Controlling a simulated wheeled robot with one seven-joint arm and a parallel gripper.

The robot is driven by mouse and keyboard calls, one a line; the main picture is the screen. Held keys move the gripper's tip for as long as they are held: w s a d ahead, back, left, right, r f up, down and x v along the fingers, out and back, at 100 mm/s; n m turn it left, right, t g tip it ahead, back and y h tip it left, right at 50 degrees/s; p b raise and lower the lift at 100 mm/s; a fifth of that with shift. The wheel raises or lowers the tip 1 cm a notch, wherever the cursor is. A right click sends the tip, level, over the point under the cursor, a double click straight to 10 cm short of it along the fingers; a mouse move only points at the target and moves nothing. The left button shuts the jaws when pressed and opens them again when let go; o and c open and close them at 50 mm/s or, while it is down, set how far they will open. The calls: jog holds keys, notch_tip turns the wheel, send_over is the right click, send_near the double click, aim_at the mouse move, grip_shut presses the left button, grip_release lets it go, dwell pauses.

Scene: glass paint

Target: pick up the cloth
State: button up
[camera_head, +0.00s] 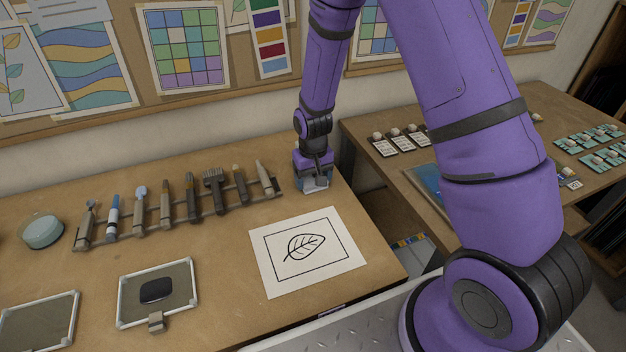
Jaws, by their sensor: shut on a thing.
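The cloth (316,187) shows as a small pale blue-grey patch at the far right part of the wooden table, under my gripper. My gripper (316,178) reaches down from above at the table's right side and is shut on the cloth. My purple gripper body hides part of the cloth. I cannot tell whether the cloth still touches the table top.
A rack (180,212) with several brushes and tools stands left of my gripper. A paper with a leaf drawing (340,270) lies in front. A round teal container (42,232) is at the left. A second table (385,180) stands at the right.

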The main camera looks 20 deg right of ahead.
jog(key=shift+r, duration=0.1)
jog(key=shift+r, duration=0.8)
jog(key=shift+s+d+r, duration=0.15)
jog(key=shift+d+r, duration=0.05)
jog(key=shift+r, duration=0.8)
jog(key=s+d+r, duration=0.1)
jog(key=s+d, duration=0.9)
jog(key=d, duration=0.1)
jog(key=shift+s+d, duration=0.15)
jog(key=shift+s, duration=0.15)
jog(key=shift+o, duration=0.4)
jog(key=shift+r, duration=0.1)
